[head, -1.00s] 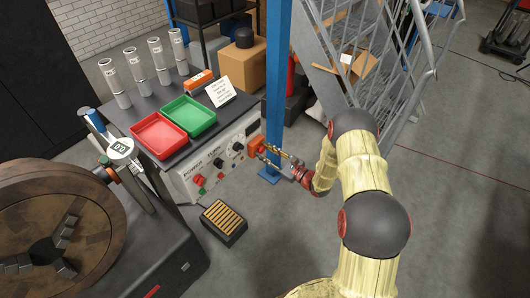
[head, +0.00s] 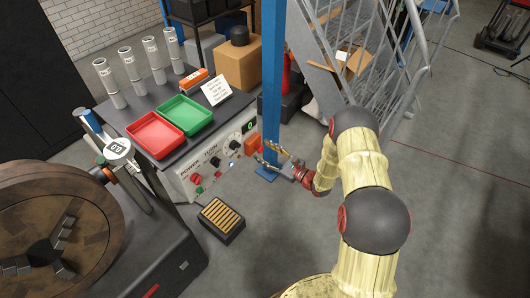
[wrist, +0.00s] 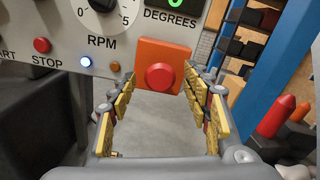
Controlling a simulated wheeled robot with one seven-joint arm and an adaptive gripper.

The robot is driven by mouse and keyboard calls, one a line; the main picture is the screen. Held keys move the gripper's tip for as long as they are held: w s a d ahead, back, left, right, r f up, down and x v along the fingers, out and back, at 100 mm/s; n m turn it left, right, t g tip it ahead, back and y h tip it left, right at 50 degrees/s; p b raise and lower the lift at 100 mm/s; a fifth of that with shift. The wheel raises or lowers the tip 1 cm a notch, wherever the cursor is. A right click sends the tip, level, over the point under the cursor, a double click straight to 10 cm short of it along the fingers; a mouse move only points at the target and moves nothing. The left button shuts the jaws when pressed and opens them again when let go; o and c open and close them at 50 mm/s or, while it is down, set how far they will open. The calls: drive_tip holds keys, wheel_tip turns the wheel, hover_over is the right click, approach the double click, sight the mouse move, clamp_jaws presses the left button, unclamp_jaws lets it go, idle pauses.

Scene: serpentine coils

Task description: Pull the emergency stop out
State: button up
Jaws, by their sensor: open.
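The emergency stop is a round red button (wrist: 160,77) on an orange box (wrist: 150,55) at the lower edge of the grey control panel (wrist: 60,25). In the head view the orange box (head: 252,143) sits at the panel's right end. My gripper (wrist: 160,110) is open and empty, its yellow-padded fingers spread left and right. In the wrist view the button lies beyond and between the fingers, with no visible contact. In the head view my gripper (head: 269,155) is just right of the box. Whether the button is pressed in or out is unclear.
A blue post (head: 271,80) stands close behind my gripper. A smaller red stop button (wrist: 42,45) and a lit blue lamp (wrist: 86,61) are left on the panel. A black slotted pedal box (head: 221,219) lies on the floor.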

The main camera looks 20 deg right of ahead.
drive_tip(key=v, duration=1.2)
idle(0.5)
